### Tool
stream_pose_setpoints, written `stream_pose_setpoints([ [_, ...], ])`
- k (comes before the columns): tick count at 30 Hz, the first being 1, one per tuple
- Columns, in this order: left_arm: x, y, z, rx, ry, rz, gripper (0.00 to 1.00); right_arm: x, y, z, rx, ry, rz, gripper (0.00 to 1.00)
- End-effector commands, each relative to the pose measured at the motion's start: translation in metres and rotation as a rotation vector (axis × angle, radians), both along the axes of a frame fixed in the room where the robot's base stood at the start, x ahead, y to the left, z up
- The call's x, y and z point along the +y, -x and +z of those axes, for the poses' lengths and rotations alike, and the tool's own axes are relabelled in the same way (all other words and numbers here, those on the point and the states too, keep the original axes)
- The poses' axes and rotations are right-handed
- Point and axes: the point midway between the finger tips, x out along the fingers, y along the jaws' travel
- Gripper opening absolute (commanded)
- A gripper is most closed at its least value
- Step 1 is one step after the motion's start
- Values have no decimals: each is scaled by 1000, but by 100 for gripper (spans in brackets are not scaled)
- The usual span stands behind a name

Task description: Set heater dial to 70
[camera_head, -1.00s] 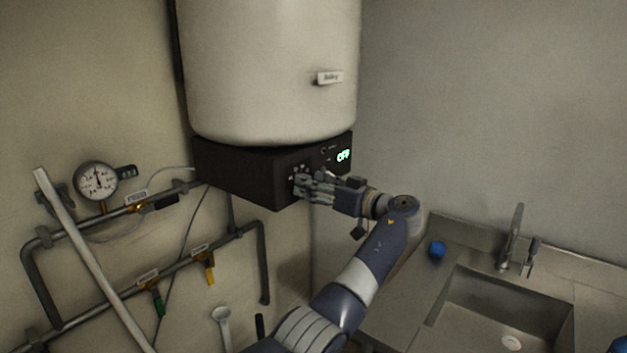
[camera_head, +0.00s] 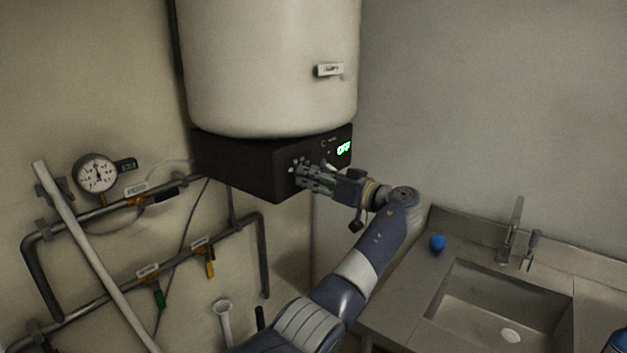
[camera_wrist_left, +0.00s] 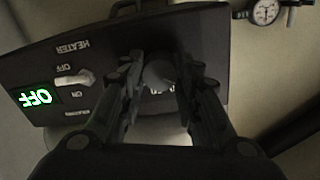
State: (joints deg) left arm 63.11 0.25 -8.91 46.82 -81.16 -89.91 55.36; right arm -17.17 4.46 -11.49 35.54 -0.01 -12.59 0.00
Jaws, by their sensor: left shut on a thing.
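The heater's dark control box (camera_head: 238,170) sits under a large pale tank. Its green display (camera_head: 344,149) reads OFF, and the display also shows upside down in the left wrist view (camera_wrist_left: 38,97). In that view a pale toggle switch (camera_wrist_left: 75,79) lies between OFF and ON labels. My left gripper (camera_head: 299,173) is at the front of the box. In the left wrist view its two fingers (camera_wrist_left: 160,85) are shut on the round grey dial (camera_wrist_left: 157,73). The fingers cover part of the dial, and its setting cannot be read. My right gripper is not in view.
The pale tank (camera_head: 268,70) hangs above the box. Pipes with a round gauge (camera_head: 97,173) and coloured valve handles run along the left wall. A sink (camera_head: 500,305) with a tap (camera_head: 513,230) and a blue object (camera_head: 437,243) are at the lower right.

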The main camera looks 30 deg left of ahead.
Motion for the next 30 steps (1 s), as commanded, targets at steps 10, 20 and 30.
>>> stream_pose_setpoints([
  [10, 0, -1, 0, 280, -24, -2, 7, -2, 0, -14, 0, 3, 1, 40],
  [20, 0, -1, 3, 594, -49, -1, 7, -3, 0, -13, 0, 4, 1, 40],
  [30, 0, -2, 4, 917, -74, 0, 7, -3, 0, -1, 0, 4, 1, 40],
])
